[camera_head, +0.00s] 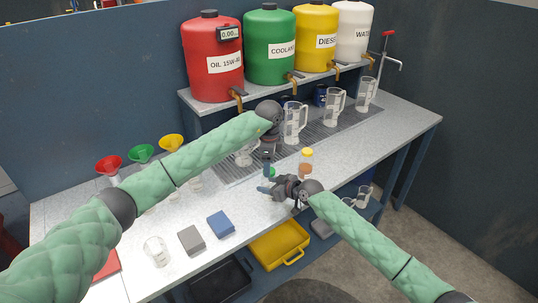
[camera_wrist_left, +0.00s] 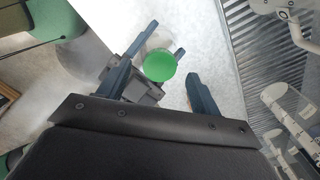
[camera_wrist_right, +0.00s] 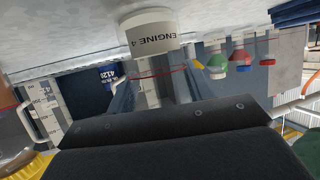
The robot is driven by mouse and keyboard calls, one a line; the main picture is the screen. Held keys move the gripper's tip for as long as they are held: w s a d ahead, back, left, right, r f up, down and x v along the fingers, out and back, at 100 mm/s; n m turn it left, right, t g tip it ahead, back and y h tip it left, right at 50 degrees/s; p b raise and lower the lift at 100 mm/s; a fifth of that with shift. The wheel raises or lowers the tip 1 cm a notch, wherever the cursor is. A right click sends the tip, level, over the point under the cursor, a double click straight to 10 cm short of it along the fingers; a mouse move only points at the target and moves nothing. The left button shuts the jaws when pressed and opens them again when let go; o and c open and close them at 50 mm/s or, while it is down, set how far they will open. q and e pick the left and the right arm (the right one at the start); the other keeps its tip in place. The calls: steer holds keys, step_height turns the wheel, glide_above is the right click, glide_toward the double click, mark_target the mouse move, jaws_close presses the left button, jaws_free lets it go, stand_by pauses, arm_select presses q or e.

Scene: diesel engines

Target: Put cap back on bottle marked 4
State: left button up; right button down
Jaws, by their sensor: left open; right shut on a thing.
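A bottle with a white label reading ENGINE 4 (camera_wrist_right: 152,38) shows in the right wrist view, between the fingers of my right gripper (camera_head: 270,183). My right gripper is shut on this bottle above the bench. A round green cap (camera_wrist_left: 159,65) shows from above in the left wrist view, at the top of the held bottle; I cannot tell whether it is fully seated. My left gripper (camera_head: 267,160) is over the bottle, pointing down, its open fingers on either side of the cap with gaps. In the head view the grippers hide most of the bottle.
A yellow-capped bottle (camera_head: 306,162) with amber liquid stands just right of the grippers. Clear jugs (camera_head: 294,124) stand on the drain grate behind. Grey (camera_head: 191,239) and blue (camera_head: 220,224) blocks lie at the front, beside a clear beaker (camera_head: 156,251).

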arm_select(q)
steer(key=shift+f, duration=1.05)
steer(key=shift+c, duration=0.2)
steer(key=c, duration=1)
